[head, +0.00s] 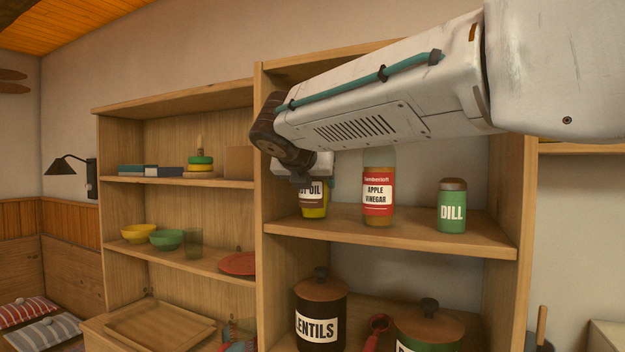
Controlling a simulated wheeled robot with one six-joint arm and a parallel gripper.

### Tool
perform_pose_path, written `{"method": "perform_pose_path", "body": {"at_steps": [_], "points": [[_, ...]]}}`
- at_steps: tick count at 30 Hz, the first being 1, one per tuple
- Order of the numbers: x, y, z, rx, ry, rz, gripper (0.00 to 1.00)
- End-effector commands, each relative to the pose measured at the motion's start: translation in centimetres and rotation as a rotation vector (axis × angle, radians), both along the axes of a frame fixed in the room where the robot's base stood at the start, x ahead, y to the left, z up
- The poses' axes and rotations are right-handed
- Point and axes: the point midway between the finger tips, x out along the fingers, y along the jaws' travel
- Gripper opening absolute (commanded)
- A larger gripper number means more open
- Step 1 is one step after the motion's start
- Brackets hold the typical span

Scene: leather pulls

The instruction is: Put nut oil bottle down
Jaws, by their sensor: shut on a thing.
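The nut oil bottle (314,206) is at the left of the upper visible shelf (395,234) in the right-hand shelf unit. It has a yellow-green body and a white label whose visible letters end in "OIL". My gripper (308,180) is above it and shut on its upper part. The gripper and wrist hide the bottle's top and part of its label. The bottle looks upright, and its base appears at or just above the shelf board; I cannot tell whether it touches.
A red-labelled apple vinegar bottle (378,195) stands close to the right of the nut oil bottle. A green dill jar (452,208) stands farther right. The unit's left side panel (263,170) is close on the left. A lentils canister (320,310) stands on the shelf below.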

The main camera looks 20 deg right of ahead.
Motion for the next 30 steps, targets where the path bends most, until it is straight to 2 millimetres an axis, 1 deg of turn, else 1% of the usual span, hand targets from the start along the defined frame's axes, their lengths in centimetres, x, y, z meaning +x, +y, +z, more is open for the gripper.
{"method": "perform_pose_path", "body": {"at_steps": [2,3,4,5,13,16,24,30], "points": [[0.0,0.0,-0.2,-0.001,-0.001,0.0,0.17],[0.0,0.0,-0.3,-0.001,0.0,0.0,0.65],[0.0,0.0,-0.2,-0.001,0.0,0.0,0.74],[0.0,0.0,-0.2,-0.001,0.0,0.0,0.79],[0.0,0.0,-0.1,0.0,0.0,0.0,0.79],[-0.5,0.3,0.2,0.0,-0.001,0.001,0.79],[-3.9,2.4,2.4,0.0,-0.003,0.004,0.79],[-5.6,3.5,3.4,0.0,-0.001,0.002,0.79]]}}
